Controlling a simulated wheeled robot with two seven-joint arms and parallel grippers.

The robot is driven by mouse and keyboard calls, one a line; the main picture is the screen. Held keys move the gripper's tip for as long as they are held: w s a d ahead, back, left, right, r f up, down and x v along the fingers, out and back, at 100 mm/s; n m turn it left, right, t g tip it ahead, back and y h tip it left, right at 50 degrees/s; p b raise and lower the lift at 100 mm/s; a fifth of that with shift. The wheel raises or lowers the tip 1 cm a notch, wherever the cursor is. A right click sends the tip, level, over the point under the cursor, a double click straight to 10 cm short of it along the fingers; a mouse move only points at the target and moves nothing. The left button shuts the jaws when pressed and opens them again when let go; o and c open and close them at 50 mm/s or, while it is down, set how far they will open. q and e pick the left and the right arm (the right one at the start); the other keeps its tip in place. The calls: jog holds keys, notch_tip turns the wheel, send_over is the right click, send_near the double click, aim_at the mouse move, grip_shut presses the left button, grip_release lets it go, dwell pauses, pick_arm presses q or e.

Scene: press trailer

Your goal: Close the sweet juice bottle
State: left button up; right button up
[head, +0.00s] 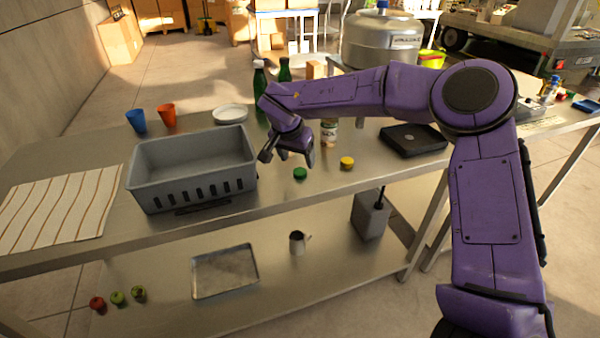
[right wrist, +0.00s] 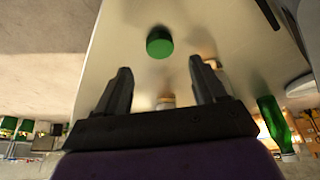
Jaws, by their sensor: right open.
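My right gripper (head: 287,158) is open and empty, pointing down over the table. A green cap (head: 300,173) lies on the tabletop just below and in front of it. In the right wrist view the green cap (right wrist: 159,42) shows beyond the open fingertips (right wrist: 160,78), apart from them. A yellow cap (head: 347,162) lies further right. A small bottle or jar (head: 329,135) stands behind the gripper, partly hidden by my arm. Two green bottles (head: 259,78) (head: 284,70) stand at the back; I cannot tell which bottle holds sweet juice. My left gripper is out of view.
A grey crate (head: 160,197) stands left of the gripper. A striped cloth (head: 62,208), blue cup (head: 136,121), orange cup (head: 166,115) and white plates (head: 230,113) lie further left and back. A black tray (head: 412,140) is at right. The table's front edge is clear.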

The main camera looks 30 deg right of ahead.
aim_at(300, 171)
jog(key=x, duration=0.5)
jog(key=shift+a+f, duration=0.2)
jog(key=shift+a, duration=0.05)
jog(key=c, duration=1.1)
